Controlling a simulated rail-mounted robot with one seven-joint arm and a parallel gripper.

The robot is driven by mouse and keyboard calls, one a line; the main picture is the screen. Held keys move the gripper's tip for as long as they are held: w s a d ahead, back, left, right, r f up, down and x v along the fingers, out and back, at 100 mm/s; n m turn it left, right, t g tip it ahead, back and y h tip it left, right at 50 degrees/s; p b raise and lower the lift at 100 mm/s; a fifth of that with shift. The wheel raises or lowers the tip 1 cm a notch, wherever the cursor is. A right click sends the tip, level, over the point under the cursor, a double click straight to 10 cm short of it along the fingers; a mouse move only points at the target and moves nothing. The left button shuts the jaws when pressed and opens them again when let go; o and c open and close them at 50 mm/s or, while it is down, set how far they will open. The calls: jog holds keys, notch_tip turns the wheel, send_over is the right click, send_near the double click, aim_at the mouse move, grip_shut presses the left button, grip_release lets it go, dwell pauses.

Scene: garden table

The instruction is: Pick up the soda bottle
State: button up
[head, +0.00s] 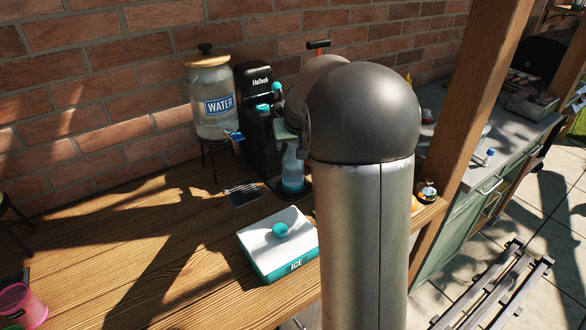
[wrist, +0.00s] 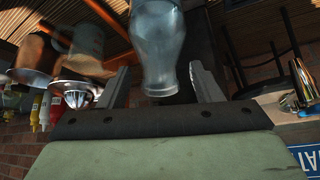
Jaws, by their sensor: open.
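The soda bottle (head: 293,170) is translucent pale blue and stands at the front of the black soda machine (head: 255,85), its upper part hidden by my gripper and arm. In the wrist view the bottle (wrist: 158,45) shows in the middle, between the two fingers of my gripper (wrist: 160,68). The fingers are apart, one on each side of it, with a visible gap on both sides. I cannot tell how deep the bottle sits between them. In the head view my arm hides the fingers.
A glass water dispenser (head: 212,103) with a wooden lid stands left of the machine. A white and teal ice box (head: 278,243) sits in front on the wooden table (head: 120,250). A pink cup (head: 22,305) is at the lower left. A wooden post (head: 480,110) stands at the right.

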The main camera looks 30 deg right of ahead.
grip_shut()
jog(key=shift+r, duration=0.2)
dwell(0.3)
